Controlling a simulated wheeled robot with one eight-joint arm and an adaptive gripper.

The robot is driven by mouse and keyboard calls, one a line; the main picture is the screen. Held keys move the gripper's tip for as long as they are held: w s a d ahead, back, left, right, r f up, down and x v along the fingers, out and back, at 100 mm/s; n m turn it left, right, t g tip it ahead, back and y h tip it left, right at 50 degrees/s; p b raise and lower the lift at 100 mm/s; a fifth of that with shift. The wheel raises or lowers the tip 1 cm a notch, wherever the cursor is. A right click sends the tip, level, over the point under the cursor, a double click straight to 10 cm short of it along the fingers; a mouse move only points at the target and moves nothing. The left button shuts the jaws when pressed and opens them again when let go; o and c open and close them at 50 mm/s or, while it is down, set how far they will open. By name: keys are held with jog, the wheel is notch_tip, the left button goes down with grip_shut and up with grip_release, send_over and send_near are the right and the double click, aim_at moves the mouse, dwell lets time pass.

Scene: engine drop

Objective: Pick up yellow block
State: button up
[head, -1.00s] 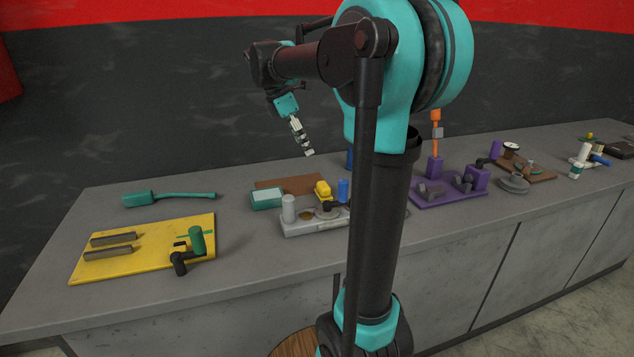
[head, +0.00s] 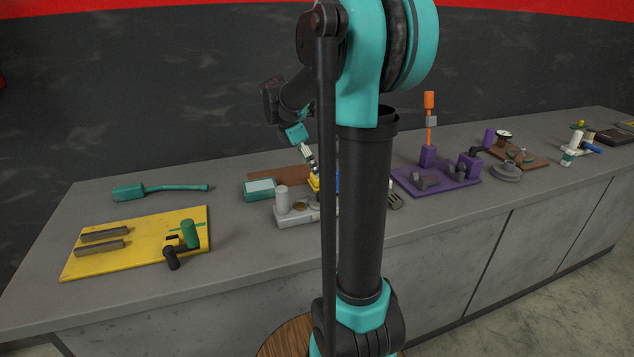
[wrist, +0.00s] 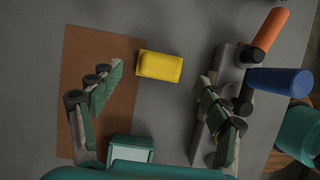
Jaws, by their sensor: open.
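The yellow block (wrist: 160,66) lies on the grey counter at the right edge of a brown mat in the wrist view. In the head view only a small part of the yellow block (head: 314,182) shows, behind my gripper and arm. My gripper (wrist: 160,92) is open, with one finger on each side of the block's column in the picture. The block is a little beyond the fingertips, and nothing is held. In the head view my gripper (head: 311,165) hangs tilted just above the block. I cannot tell whether a finger touches it.
A teal box (wrist: 130,149) stands close below the block in the wrist view. A grey fixture (wrist: 230,75) with orange (wrist: 272,32) and blue (wrist: 280,80) handles lies near the right finger. The brown mat (wrist: 95,55) is flat and mostly bare. A purple fixture (head: 410,183) stands farther right.

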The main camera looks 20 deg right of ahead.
jog(key=x, duration=0.5)
jog(key=shift+c, duration=0.3)
jog(key=shift+s, duration=0.1)
jog(key=c, duration=1.4)
jog(key=shift+o, duration=0.2)
jog(key=shift+r, duration=0.15)
notch_tip(320, 180, up, 20)
